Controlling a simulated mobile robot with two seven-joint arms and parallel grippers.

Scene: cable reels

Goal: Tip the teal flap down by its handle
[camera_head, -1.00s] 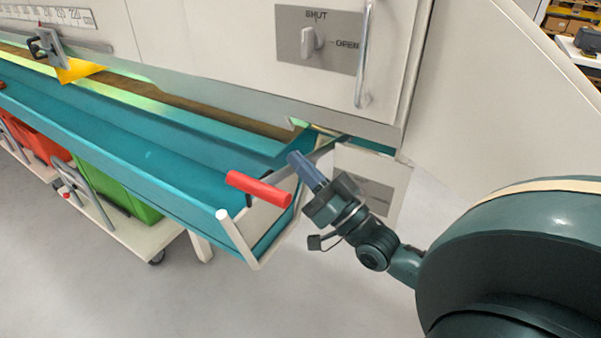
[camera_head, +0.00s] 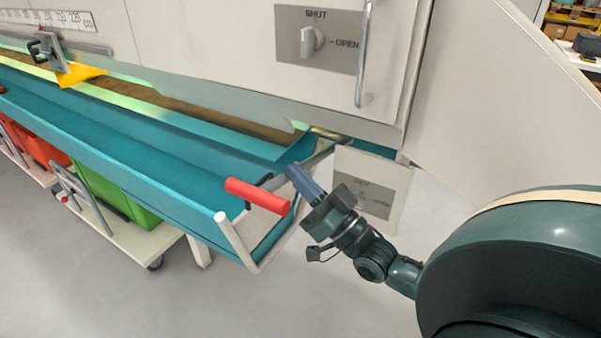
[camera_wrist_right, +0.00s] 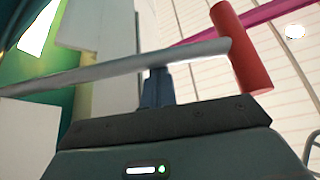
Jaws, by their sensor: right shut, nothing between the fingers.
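The teal flap (camera_head: 110,135) is a long teal trough-like panel along the lower edge of the beige machine, its near end framed by pale bars. A red cylindrical handle (camera_head: 257,196) sits over that end. In the right wrist view the red handle (camera_wrist_right: 240,48) joins the end of a grey bar (camera_wrist_right: 110,70). My right gripper (camera_head: 292,176) is just right of the handle, its fingers shut and empty. In the wrist view the grey bar crosses over the fingertips (camera_wrist_right: 156,85); I cannot tell if they touch. My left gripper is out of view.
A selector knob (camera_head: 312,42) on a SHUT/OPEN plate and a vertical metal door handle (camera_head: 363,60) are above. A yellow piece (camera_head: 80,74) hangs at left. A cart with green (camera_head: 115,200) and red (camera_head: 40,152) bins stands below. Floor at front is clear.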

